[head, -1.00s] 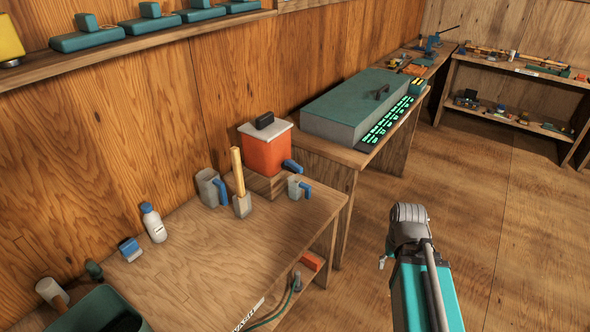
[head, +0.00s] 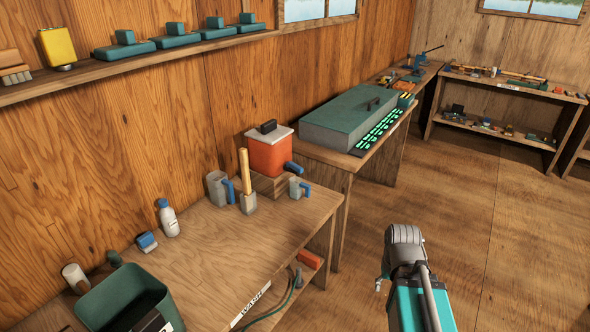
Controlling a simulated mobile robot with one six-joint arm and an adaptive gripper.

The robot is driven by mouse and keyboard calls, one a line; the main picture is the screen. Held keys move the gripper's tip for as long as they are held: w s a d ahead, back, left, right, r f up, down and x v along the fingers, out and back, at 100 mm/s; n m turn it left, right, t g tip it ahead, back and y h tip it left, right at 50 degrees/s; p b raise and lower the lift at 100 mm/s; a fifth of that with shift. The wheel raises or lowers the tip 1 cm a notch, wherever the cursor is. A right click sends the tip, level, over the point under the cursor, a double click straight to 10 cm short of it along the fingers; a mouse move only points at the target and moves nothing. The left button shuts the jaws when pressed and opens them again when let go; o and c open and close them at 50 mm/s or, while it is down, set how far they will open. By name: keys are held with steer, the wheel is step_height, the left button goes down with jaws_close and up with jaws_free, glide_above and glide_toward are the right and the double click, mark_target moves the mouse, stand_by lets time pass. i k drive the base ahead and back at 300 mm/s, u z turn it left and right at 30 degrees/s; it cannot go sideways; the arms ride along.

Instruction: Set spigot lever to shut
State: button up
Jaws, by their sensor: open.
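An orange-red container (head: 268,157) with a pale lid and black handle stands on a wooden block (head: 282,185) at the back right of the workbench. A blue spigot lever (head: 292,168) sticks out from its right side, above a grey cup with a blue handle (head: 298,188). The lever is small here, and I cannot tell its exact setting. My arm (head: 405,240) shows at the lower right, over the floor and well apart from the container. My gripper cannot be made out.
A grey mug (head: 217,188), a wooden-handled tool (head: 246,180), a white bottle (head: 168,218) and a dark green bin (head: 125,290) stand on the workbench (head: 225,250). A second bench with a large grey-green case (head: 350,118) stands beyond. The floor at right is clear.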

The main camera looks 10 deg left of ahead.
mark_target(300, 170)
steer(key=z, duration=0.3)
steer(key=i, duration=1.25)
steer(key=u, duration=0.15)
